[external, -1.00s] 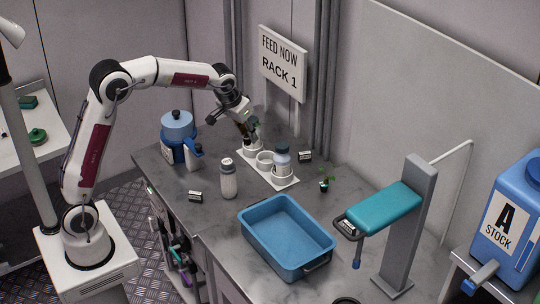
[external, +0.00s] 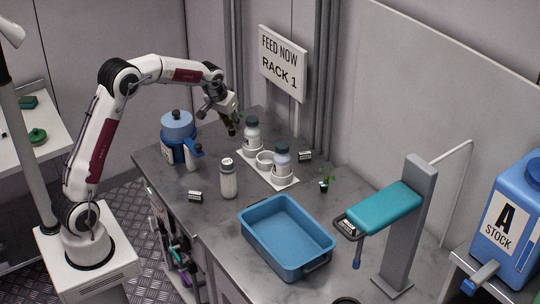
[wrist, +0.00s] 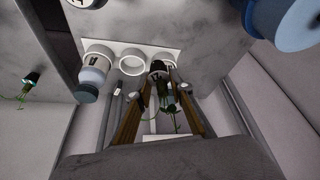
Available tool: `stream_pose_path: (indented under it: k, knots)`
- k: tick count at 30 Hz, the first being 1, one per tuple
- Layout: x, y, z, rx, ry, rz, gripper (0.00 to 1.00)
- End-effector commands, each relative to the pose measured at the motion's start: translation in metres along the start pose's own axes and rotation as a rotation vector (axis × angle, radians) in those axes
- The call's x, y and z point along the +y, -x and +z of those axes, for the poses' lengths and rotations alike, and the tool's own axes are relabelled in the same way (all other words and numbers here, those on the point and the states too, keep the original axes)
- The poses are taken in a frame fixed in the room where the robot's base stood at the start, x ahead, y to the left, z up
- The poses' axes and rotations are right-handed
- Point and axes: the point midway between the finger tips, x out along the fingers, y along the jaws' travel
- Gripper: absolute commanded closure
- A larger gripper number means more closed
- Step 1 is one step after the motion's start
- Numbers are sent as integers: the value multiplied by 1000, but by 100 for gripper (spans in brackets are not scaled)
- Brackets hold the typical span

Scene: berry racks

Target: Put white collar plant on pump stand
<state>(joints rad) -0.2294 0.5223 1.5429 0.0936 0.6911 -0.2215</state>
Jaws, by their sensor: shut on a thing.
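A teal-topped stand (external: 384,208) with a grey post is at the right. I cannot tell whether this is the pump stand.
A blue jug (external: 178,128), a shaker bottle (external: 228,181) and a blue tray (external: 250,226) stand on the counter. Bare counter lies between jug and shaker.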

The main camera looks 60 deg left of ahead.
Motion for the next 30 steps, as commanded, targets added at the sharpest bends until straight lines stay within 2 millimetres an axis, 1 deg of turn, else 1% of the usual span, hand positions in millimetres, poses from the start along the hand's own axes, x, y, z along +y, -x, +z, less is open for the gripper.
stream_pose_path:
  k: [3,7,10,15,25,30]
  knots:
    - [0,-22,10,-4,0,-1,95]
    - [0,-41,18,-3,-2,-1,95]
    - [0,-52,21,0,-2,0,95]
    - [0,-58,24,0,-1,0,95]
    - [0,-59,24,0,-1,0,95]
    - [0,-71,30,-1,0,0,95]
